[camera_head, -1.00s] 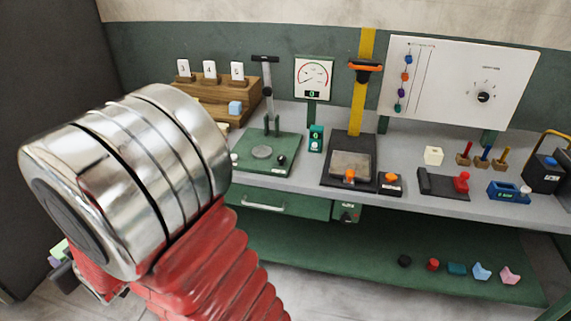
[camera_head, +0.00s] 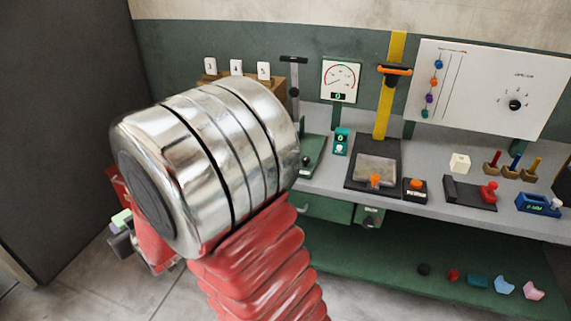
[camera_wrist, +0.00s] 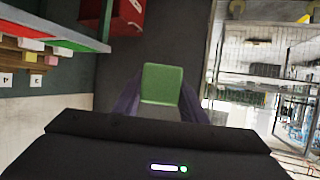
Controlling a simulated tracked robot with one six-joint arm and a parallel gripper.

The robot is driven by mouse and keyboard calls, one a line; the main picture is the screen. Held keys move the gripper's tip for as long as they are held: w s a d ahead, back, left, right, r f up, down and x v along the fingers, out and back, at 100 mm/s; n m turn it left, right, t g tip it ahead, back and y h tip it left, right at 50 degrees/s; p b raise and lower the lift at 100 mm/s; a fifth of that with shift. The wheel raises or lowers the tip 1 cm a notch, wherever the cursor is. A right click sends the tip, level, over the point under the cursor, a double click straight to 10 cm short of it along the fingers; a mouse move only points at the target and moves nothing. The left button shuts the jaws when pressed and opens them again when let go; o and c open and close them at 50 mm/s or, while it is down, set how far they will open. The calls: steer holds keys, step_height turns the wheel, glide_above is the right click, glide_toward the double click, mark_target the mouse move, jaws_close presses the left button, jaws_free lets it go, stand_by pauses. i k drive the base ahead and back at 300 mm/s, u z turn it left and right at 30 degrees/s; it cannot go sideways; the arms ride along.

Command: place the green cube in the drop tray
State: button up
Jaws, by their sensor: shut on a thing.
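In the wrist view the green cube (camera_wrist: 162,84) sits between the two dark purple fingers of my gripper (camera_wrist: 161,100), which is shut on it. In the head view a small light green patch, seemingly the cube (camera_head: 121,217), shows at the lower left beside my gripper (camera_head: 122,232). My silver and red arm hides much of that area. I cannot make out for certain which thing is the drop tray. A red box-like thing (camera_wrist: 127,17) stands at the top of the wrist view, beyond the cube.
Several small coloured pieces lie on the green lower shelf (camera_head: 390,272). Bare floor shows at the lower left.

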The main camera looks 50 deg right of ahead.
mark_target(376, 171)
steer(key=z, duration=0.9)
steer(key=i, duration=1)
steer(key=z, duration=0.05)
